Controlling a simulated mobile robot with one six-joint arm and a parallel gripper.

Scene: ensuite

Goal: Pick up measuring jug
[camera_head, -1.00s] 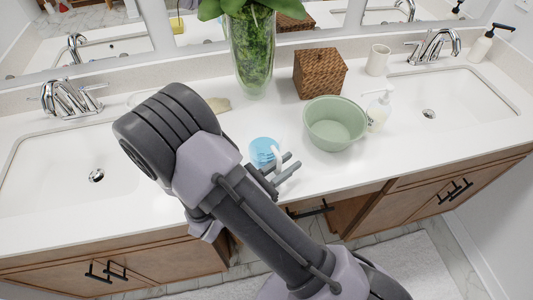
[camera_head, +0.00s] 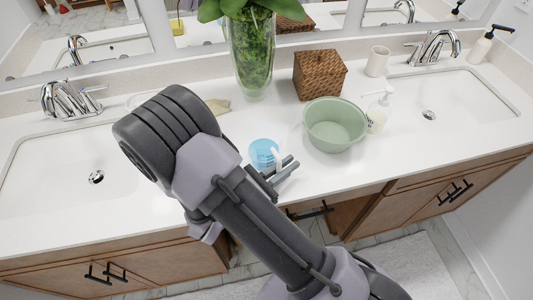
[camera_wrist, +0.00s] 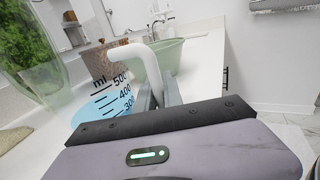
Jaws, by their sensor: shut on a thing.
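The measuring jug (camera_head: 263,153) is clear with blue in it, and stands on the white counter near its front edge. In the wrist view the jug (camera_wrist: 105,104) shows black ml marks and a white handle (camera_wrist: 137,58). My gripper (camera_head: 285,170) is at the jug's right side in the head view. In the wrist view my gripper (camera_wrist: 158,92) has its fingers close together on the white handle. The handle's lower part is hidden behind the fingers and my gripper's body. I cannot tell any gap between the jug and the counter.
A green basin (camera_head: 335,125) stands right of the jug, with a soap bottle (camera_head: 379,108) beside it. A wicker box (camera_head: 319,74) and a glass vase of greenery (camera_head: 251,55) stand behind. Sinks lie at both sides. The counter just in front of the basin is clear.

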